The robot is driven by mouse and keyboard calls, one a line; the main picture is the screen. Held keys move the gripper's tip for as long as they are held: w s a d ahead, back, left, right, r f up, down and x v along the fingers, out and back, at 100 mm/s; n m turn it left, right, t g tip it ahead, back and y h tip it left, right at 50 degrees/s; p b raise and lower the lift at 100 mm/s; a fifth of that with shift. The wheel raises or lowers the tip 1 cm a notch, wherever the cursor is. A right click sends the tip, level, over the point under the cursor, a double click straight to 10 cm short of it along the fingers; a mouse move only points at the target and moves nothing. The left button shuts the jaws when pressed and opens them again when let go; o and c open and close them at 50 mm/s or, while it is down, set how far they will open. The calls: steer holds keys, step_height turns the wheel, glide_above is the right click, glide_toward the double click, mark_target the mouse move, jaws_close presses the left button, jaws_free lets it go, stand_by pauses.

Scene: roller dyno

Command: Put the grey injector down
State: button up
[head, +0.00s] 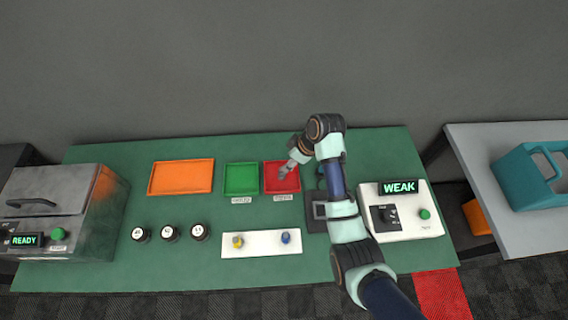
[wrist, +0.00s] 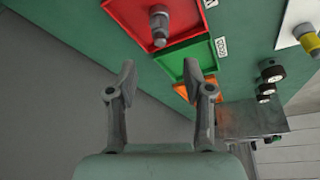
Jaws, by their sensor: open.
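The grey injector (wrist: 159,26) lies in the red tray (wrist: 174,10) in the wrist view, apart from my fingers. My gripper (wrist: 160,80) is open, with nothing between its two fingers. In the head view my gripper (head: 287,167) is above the red tray (head: 284,189) and partly covers it, so I cannot clearly separate the injector from the gripper there.
A green tray (head: 241,179) labelled GOOD and an orange tray (head: 181,177) stand left of the red one. A white rack (head: 261,251) holds a yellow injector (head: 238,241) and a blue injector (head: 285,238). A tester (head: 405,222) reads WEAK; the left machine (head: 64,205) reads READY.

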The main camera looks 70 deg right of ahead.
steer(key=v, duration=0.3)
steer(key=shift+r, duration=0.15)
steer(key=w+a+r+t, duration=0.2)
steer(key=w+a+r, duration=0.25)
steer(key=a, duration=0.55)
steer(key=w+a+r+t+h, duration=0.1)
steer(key=w+a+r, duration=0.3)
steer(key=a, duration=0.6)
steer(key=w+a+r+t, duration=0.25)
steer(key=w+a, duration=0.35)
steer(key=a, duration=0.5)
steer(key=s+a+r+t+y, duration=0.1)
steer(key=s+a+r+t, duration=0.2)
steer(key=a+r, duration=0.65)
step_height(320, 180, up, 16)
steer(key=a+p, duration=0.1)
steer(key=p, duration=1.7)
steer(key=shift+a+r+p, duration=0.15)
steer(key=shift+r+p, duration=0.05)
steer(key=shift+p, duration=0.1)
